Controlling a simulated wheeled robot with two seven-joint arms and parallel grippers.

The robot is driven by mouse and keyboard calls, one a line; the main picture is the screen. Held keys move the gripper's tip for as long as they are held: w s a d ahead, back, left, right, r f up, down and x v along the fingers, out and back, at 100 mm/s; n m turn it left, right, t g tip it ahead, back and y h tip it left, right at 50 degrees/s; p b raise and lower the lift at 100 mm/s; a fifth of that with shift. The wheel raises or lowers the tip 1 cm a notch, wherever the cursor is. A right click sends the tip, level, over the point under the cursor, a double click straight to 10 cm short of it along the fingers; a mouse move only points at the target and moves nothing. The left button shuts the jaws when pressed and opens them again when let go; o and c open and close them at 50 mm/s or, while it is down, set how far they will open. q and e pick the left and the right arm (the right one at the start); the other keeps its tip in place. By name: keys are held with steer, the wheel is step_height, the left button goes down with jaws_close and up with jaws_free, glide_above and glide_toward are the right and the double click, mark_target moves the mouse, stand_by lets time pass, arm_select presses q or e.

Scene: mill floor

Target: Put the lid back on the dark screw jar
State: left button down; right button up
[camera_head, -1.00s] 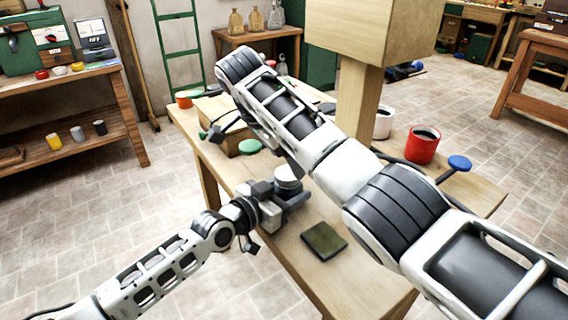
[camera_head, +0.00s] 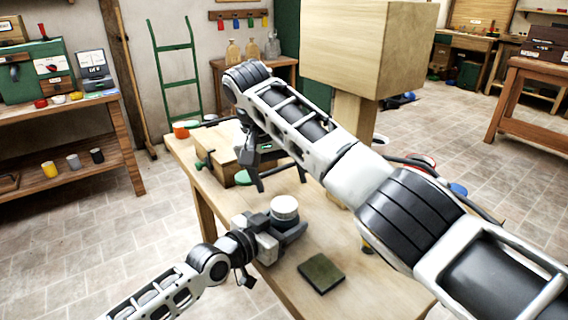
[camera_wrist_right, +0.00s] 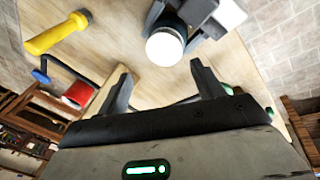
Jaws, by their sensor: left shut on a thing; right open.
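My left gripper (camera_head: 268,240) is shut on the jar (camera_head: 285,214), a small upright cylinder with a pale round top, held at the bench's near-left edge. In the right wrist view the jar (camera_wrist_right: 164,48) shows a dark side below its white top; I cannot tell whether that top is a lid. My right gripper (camera_head: 281,182) is open and empty, behind the jar in the head view. In the right wrist view its two fingers (camera_wrist_right: 163,84) are spread, with the jar beyond them, apart. A green disc (camera_head: 246,177) lies on the bench by the wooden box, partly hidden.
The bench (camera_head: 375,292) also holds a dark green pad (camera_head: 321,272), a wooden box (camera_head: 222,146) and an orange bowl (camera_head: 184,130). A large wooden block on a post (camera_head: 362,45) stands behind. The right wrist view shows a yellow-handled thing (camera_wrist_right: 58,32) and a red cup (camera_wrist_right: 77,95).

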mark_target(284, 203)
steer(key=n, duration=0.5)
steer(key=shift+w+d+r+n+y, duration=0.1)
steer(key=shift+r+n+y, duration=0.15)
steer(key=shift+n+y, duration=0.05)
steer(key=n, duration=0.2)
steer(key=shift+r+n, duration=0.1)
steer(key=shift+n, duration=0.2)
steer(key=n, duration=0.5)
steer(key=shift+d+r+g+y, duration=0.15)
steer(key=shift+r+g+y, duration=0.1)
steer(key=shift+g+y, duration=0.15)
steer(key=n, duration=0.4)
steer(key=shift+d+r+n+y, duration=0.1)
steer(key=shift+r+n+y, duration=0.2)
steer(key=shift+n, duration=0.1)
steer(key=n, duration=0.6)
steer(key=shift+d+r+n+g+y, duration=0.15)
steer(key=shift+r+n+g+y, duration=0.15)
steer(key=shift+r+g+y, duration=0.1)
steer(key=shift+f, duration=4.05)
